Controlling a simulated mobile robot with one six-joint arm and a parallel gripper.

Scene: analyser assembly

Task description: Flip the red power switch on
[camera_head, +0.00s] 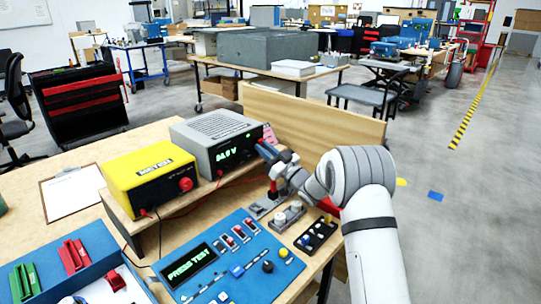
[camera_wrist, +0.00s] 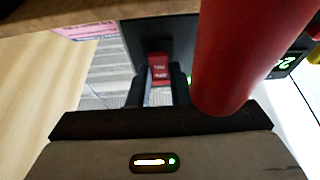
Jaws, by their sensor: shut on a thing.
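The red power switch (camera_wrist: 159,70) shows in the wrist view as a small red rocker on a dark panel. It sits between the two black fingers of my gripper (camera_wrist: 160,88), which are shut on it. In the head view my gripper (camera_head: 264,150) is at the right end of the front of the grey power supply (camera_head: 212,129) and hides the switch there. The supply's dark front has a lit green display (camera_head: 233,153). I cannot tell the rocker's exact tilt.
A yellow meter box (camera_head: 150,176) stands left of the supply on the wooden shelf. Below is a blue test panel (camera_head: 235,262) reading "PRESS TEST". A wooden board (camera_head: 310,120) stands behind my arm. A large red cylinder (camera_wrist: 222,55) covers part of the wrist view.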

